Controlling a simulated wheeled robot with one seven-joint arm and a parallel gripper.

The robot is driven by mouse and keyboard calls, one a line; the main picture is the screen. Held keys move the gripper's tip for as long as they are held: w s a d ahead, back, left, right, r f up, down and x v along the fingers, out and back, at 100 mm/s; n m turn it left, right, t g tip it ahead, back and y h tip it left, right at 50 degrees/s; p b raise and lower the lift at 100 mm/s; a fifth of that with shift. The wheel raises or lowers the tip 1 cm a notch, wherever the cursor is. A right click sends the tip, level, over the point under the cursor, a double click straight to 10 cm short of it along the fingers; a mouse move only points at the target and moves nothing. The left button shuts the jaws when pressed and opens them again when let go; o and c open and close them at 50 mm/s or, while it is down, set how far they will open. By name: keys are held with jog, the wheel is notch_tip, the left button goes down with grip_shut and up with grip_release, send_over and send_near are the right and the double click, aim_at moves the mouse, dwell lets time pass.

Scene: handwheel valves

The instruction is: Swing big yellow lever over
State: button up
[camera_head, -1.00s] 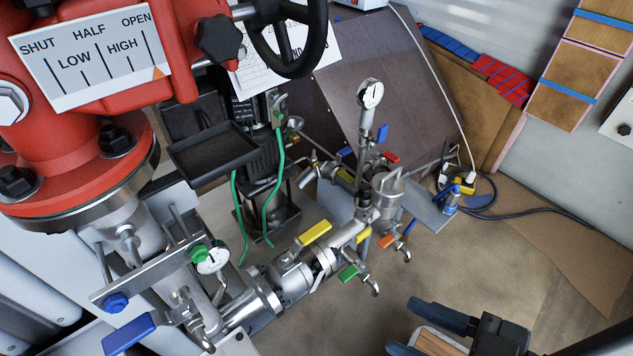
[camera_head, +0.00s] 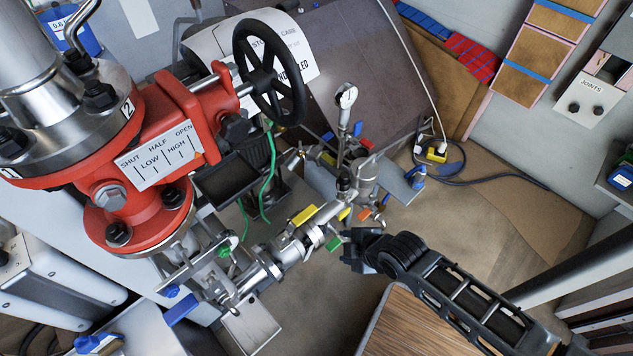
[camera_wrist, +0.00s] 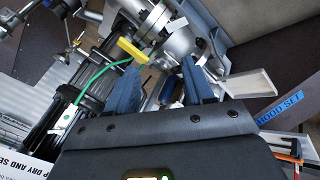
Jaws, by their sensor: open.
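The big yellow lever (camera_head: 304,214) lies along the top of the silvery valve pipe, at the middle of the head view. In the wrist view the yellow lever (camera_wrist: 131,49) shows just beyond my left fingertip, apart from it as far as I can tell. My gripper (camera_head: 350,250) is right of and below the lever in the head view, close to the green lever (camera_head: 334,244). In the wrist view my gripper (camera_wrist: 160,75) has its two blue fingers spread with a gap between them, and no lever is held. The exact depth to the yellow lever is unclear.
A red valve body (camera_head: 160,160) with a black handwheel (camera_head: 270,67) stands at left. Small red, orange and blue levers crowd the pipework beyond the yellow lever. A green hose (camera_head: 271,165) hangs behind it. A wooden top (camera_head: 415,325) is below my arm.

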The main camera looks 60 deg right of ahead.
jog(key=w+d+f+n+g+y, duration=0.1)
jog(key=w+d+f+n+g, duration=0.2)
jog(key=w+d+f, duration=0.4)
jog(key=n+g+y, duration=0.3)
jog(key=n+y, duration=0.1)
jog(key=n, duration=0.1)
send_near(309, 211)
jog(key=b+x, duration=0.6)
jog(key=x, duration=0.2)
jog(key=shift+f+b, duration=0.35)
jog(key=shift+f, duration=0.1)
jog(key=c, duration=0.8)
